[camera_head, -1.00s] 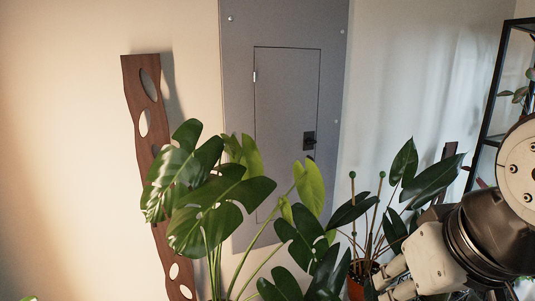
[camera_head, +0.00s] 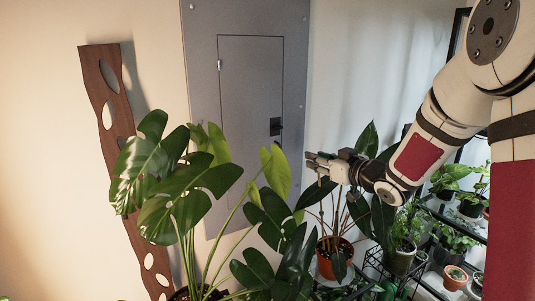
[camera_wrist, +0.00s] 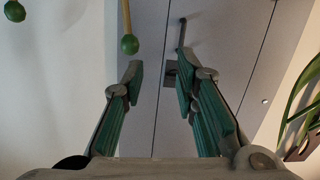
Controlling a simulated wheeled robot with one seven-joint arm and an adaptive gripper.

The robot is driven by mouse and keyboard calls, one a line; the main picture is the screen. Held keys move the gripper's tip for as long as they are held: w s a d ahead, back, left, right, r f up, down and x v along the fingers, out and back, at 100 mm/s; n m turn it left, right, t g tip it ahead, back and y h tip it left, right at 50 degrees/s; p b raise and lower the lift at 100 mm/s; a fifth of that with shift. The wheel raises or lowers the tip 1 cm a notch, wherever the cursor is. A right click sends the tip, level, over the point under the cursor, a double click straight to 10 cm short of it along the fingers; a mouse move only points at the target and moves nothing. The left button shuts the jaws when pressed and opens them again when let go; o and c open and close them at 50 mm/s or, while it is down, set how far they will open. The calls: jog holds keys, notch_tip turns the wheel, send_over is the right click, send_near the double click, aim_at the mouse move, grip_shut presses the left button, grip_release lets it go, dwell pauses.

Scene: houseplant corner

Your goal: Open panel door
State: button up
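The grey panel door (camera_head: 250,80) is shut flush in its grey frame (camera_head: 201,40) on the wall. Its hinge side is at left, and a small dark latch (camera_head: 276,126) sits near its right edge. My gripper (camera_head: 312,164) is right of and below the latch in the head view, apart from it. In the wrist view my gripper (camera_wrist: 158,76) is open and empty, its green-padded fingers spread. The latch (camera_wrist: 171,70) shows between the fingertips, partly hidden by the right finger. Leaves hide the door's lower part in the head view.
A large leafy plant (camera_head: 190,190) stands in front of the panel's lower left. A potted plant (camera_head: 335,245) with stakes is below my gripper; a green-tipped stake (camera_wrist: 129,44) shows close to the left finger. A plant shelf (camera_head: 445,215) is at right.

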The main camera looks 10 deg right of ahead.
jog(key=w+a+y, duration=0.1)
jog(key=w+a, duration=0.1)
jog(key=w, duration=0.1)
jog(key=w+a+f+y, duration=0.1)
jog(key=w+a, duration=0.2)
jog(key=w, duration=0.1)
jog(key=w+a+f+n+y, duration=0.1)
jog(key=w+a, duration=0.1)
jog(key=w, duration=0.2)
jog(key=shift+w+a+f+y+p, duration=0.2)
jog(key=shift+w+f+y+p, duration=0.05)
jog(key=shift+y+p, duration=0.15)
grip_shut()
